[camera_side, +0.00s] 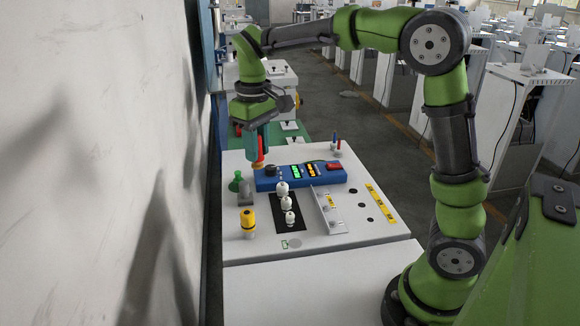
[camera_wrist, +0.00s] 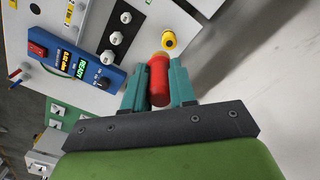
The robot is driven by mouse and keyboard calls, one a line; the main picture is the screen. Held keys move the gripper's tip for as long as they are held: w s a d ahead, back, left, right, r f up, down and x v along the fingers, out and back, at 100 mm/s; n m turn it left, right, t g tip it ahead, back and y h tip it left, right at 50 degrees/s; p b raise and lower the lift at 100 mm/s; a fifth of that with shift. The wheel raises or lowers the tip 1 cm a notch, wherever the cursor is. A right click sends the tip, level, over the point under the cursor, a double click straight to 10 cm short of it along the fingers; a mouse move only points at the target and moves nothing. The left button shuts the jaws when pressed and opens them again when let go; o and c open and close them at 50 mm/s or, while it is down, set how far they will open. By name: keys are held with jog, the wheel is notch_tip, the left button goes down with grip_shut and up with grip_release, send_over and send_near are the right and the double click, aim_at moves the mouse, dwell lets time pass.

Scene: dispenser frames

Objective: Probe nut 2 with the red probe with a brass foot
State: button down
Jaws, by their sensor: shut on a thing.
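My gripper (camera_side: 260,152) is shut on the red probe (camera_wrist: 158,82), between its teal fingers, above the far left part of the panel. The probe's orange-brass lower end (camera_side: 257,166) shows below the fingers in the side view and is off the panel. Three white nuts stand in a row on a black strip: the far nut (camera_side: 283,188), the middle nut (camera_side: 286,203) and the near nut (camera_side: 290,217). The wrist view shows them too, with the middle nut (camera_wrist: 116,38) up and left of the probe. I cannot read any nut numbers.
A blue meter (camera_side: 268,184) with lit displays lies behind the nuts. A yellow-capped post (camera_side: 248,222) and a green piece (camera_side: 236,183) stand left of them. An upright metal plate (camera_side: 328,211) stands right. A wall (camera_side: 110,160) runs close along the left.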

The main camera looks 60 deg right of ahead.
jog(key=s+d+f+m, duration=0.1)
jog(key=s+d+f, duration=0.15)
jog(key=d, duration=0.35)
jog(key=s+d+f+m, duration=0.1)
jog(key=s+d+f, duration=0.1)
jog(key=d+f, duration=0.35)
jog(key=shift+s+d+f+n, duration=0.35)
jog(key=shift+s+d+f, duration=0.25)
jog(key=shift+d+f, duration=0.95)
jog(key=shift+s+d+f+n, duration=0.3)
jog(key=shift+s+d+f, duration=0.4)
jog(key=shift+f, duration=1.45)
jog(key=shift+s+d+f+n, duration=0.4)
jog(key=shift+d+f, duration=0.9)
jog(key=shift+f, duration=0.55)
jog(key=shift+f, duration=0.35)
notch_tip(320, 180, up, 6)
